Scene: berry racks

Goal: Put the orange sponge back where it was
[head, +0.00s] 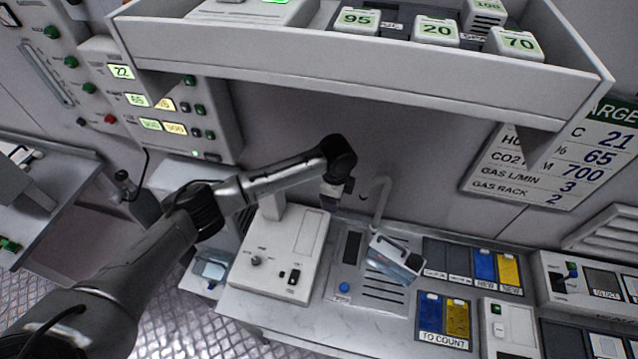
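I see no orange sponge in the head view. My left gripper (332,201) points down above the back of the bench, just left of a curved grey tap (379,200). Its fingertips are small and dark here, and I cannot tell whether they are open or shut or hold anything. My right gripper is out of view.
A white device (285,240) with a knob and switch stands below my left gripper. A tilted blue-and-white item (395,258) lies over a slotted panel (352,290). Blue and yellow packets (496,268) fill holders at right. A shelf (350,58) overhangs the bench.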

